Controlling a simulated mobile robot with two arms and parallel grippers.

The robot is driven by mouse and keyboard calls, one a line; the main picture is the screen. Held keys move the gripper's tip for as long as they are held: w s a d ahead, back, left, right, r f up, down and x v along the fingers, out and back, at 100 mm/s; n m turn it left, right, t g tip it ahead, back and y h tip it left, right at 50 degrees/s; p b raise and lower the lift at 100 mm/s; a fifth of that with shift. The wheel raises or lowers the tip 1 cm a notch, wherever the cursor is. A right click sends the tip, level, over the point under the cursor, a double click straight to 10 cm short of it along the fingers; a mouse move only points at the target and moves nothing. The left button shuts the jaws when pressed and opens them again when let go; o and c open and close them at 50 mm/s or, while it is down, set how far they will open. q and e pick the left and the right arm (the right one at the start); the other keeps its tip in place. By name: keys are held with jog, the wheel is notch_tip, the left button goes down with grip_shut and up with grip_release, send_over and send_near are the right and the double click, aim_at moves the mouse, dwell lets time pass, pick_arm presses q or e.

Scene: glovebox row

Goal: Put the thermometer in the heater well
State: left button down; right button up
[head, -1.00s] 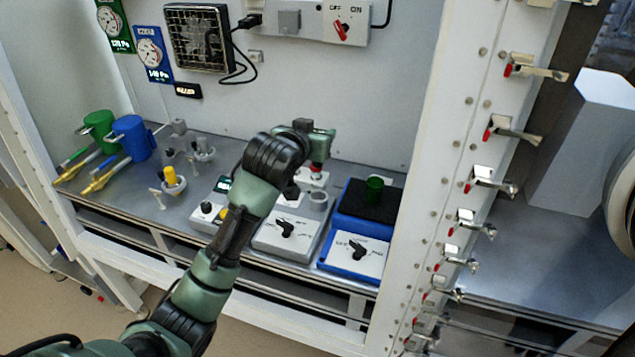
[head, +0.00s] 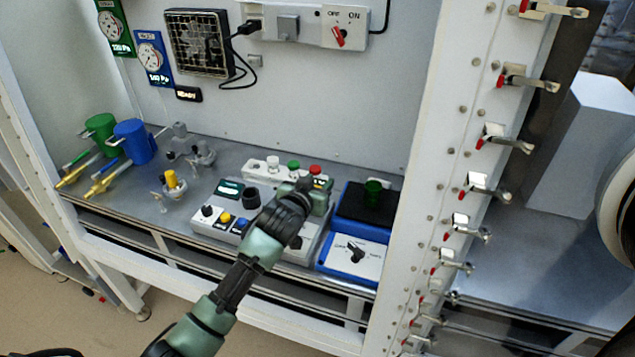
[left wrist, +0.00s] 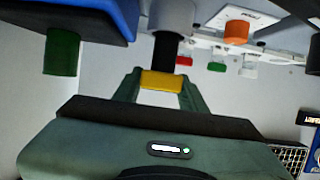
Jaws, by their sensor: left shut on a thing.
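My left gripper (head: 318,200) is low over the grey and white heater unit (head: 305,252). In the left wrist view, which is upside down, its two green fingers are shut on the yellow part of the thermometer (left wrist: 161,81). A black part of the thermometer runs from the yellow part toward a grey cylinder (left wrist: 171,15), which looks like the heater well. The black part meets the cylinder's rim in that view, but I cannot tell how deep it sits. In the head view my wrist and gripper hide the thermometer and the well. My right gripper is not in view.
A blue-framed unit (head: 355,252) with a green cup (head: 373,190) stands close on the right. A control box (head: 215,222) with knobs is on the left. Blue and green canisters are at far left.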

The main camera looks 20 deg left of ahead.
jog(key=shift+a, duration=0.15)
pick_arm(q)
jog(key=shift+f, duration=0.1)
jog(key=c, duration=0.8)
grip_release()
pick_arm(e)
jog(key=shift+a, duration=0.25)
pick_arm(q)
jog(key=shift+r, duration=0.25)
jog(key=b+v, duration=0.1)
jog(key=v, duration=1.1)
jog(key=shift+f+b, duration=0.1)
jog(key=shift+b, duration=0.2)
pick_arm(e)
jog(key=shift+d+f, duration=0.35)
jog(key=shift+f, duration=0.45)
